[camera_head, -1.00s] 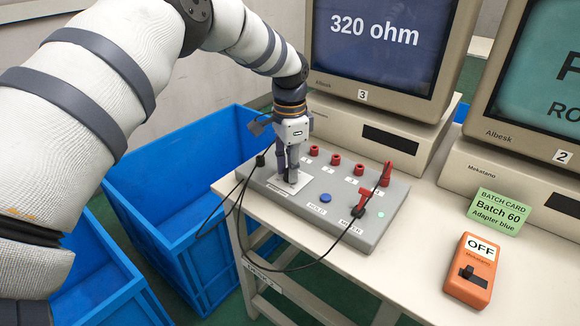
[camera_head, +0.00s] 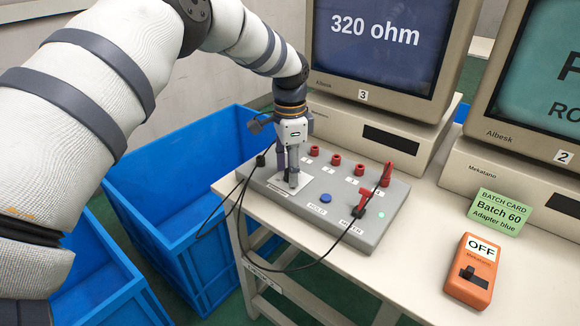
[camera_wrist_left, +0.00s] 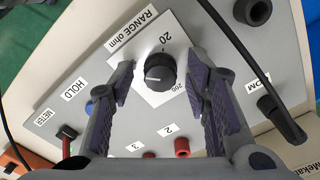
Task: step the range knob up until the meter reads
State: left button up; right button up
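The range knob (camera_wrist_left: 160,72) is round and black with a white pointer line. It sits on a white plate (camera_wrist_left: 140,98) marked "RANGE ohm", with "20" and "200" visible. The pointer line faces left in the left wrist view. My left gripper (camera_head: 291,181) points down over the knob on the grey meter box (camera_head: 340,225). Its fingers stand either side of the knob, apart, with a visible gap to it. In the head view the fingers mostly hide the knob. The screen (camera_head: 374,62) above, labelled 3, reads "320 ohm". My right gripper is not in view.
The box carries red sockets (camera_head: 333,160), a blue button (camera_head: 325,198), a green light and plugged leads. Black cables (camera_head: 240,200) loop over the table's front edge. An orange OFF switch box (camera_head: 470,272) and green batch card (camera_head: 498,212) lie right. Blue crates (camera_head: 190,270) stand left.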

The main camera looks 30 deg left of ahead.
pick_arm(q)
notch_tip(320, 180, up, 12)
dwell(0.5)
dwell(0.3)
